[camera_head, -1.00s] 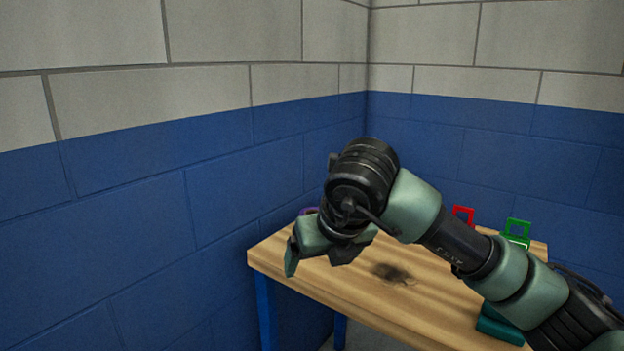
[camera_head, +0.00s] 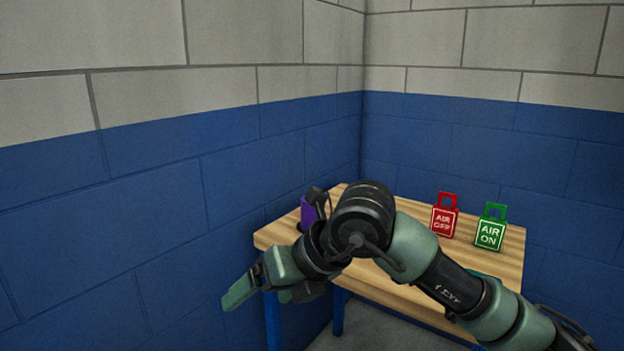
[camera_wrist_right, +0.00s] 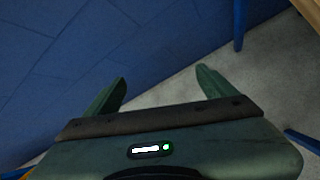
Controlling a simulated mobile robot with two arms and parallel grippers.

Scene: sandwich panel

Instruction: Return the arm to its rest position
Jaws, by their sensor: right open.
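My right gripper (camera_head: 268,290) is in front of the left end of the wooden table, at about the height of its top, in the head view. In the right wrist view its two green fingers (camera_wrist_right: 160,90) are spread apart with nothing between them, over the grey floor and blue wall. My right arm reaches in from the lower right and hides much of the table. My left gripper is not in view.
The wooden table (camera_head: 505,253) stands in the corner against blue walls. On it are a red AIR OFF tag (camera_head: 444,221), a green AIR ON tag (camera_head: 490,233) and a purple and black object (camera_head: 309,214) at the left end. Open floor (camera_wrist_right: 190,105) lies under the gripper.

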